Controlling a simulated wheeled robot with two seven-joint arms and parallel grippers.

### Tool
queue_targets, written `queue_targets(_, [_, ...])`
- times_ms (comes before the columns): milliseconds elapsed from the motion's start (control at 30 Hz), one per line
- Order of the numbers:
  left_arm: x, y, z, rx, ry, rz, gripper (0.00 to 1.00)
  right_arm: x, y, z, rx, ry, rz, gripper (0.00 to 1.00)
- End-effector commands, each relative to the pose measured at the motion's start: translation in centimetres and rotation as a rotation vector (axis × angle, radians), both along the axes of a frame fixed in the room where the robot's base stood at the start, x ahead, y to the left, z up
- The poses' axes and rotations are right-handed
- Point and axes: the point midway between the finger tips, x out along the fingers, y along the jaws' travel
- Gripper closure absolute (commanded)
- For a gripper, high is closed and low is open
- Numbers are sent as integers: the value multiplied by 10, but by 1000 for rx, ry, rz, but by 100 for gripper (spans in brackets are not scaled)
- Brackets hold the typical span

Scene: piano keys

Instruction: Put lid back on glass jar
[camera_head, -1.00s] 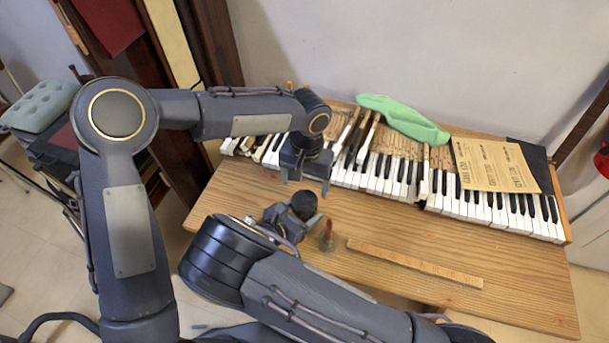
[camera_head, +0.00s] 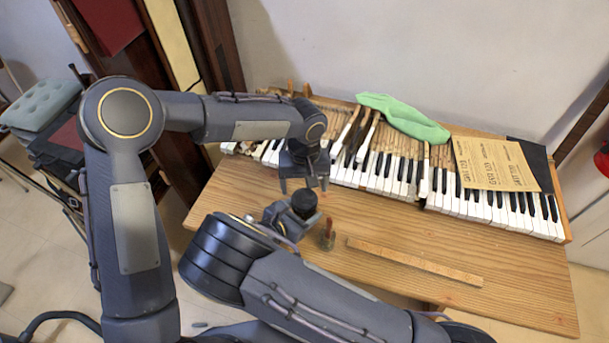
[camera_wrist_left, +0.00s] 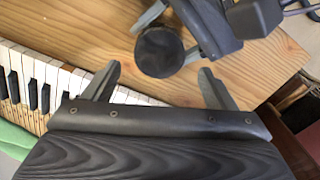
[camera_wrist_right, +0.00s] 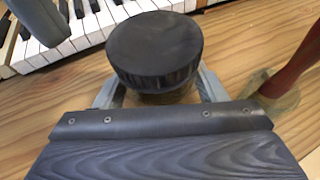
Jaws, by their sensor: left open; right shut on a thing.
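A round black lid (camera_wrist_right: 155,45) sits on top of the glass jar (camera_wrist_right: 165,97), of which only a yellowish strip shows below the lid in the right wrist view. My right gripper (camera_head: 300,218) is shut around the jar below the lid. The lid also shows in the head view (camera_head: 304,203) and in the left wrist view (camera_wrist_left: 160,52). My left gripper (camera_head: 304,188) is open and empty, just above and behind the lid in the head view. Its fingers (camera_wrist_left: 155,82) are apart from the lid. Whether the lid is fully seated cannot be told.
A small glass holder with a reddish stick (camera_head: 327,237) stands right of my right gripper. A wooden strip (camera_head: 415,262) lies on the table (camera_head: 520,290). Piano keys (camera_head: 480,208), a green cloth (camera_head: 405,118) and papers (camera_head: 495,165) lie behind. The table's front right is clear.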

Motion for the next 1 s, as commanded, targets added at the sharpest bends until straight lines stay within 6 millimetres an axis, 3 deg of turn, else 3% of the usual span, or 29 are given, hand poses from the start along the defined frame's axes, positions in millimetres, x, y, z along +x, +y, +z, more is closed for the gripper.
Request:
queue_targets(100, [-1, 0, -20, 0, 3, -2, 21, 0, 0, 0, 0, -1, 0, 99])
queue_targets(300, [0, 0, -41, -1, 1, -1, 21, 0, 0, 0, 1, -1, 0, 99])
queue_targets(667, [0, 0, -45, -1, -2, -1, 21, 0, 0, 0, 1, -1, 1, 99])
queue_targets(1000, [0, 0, -45, -1, -1, -1, 63, 0, 0, 0, 1, -1, 0, 99])
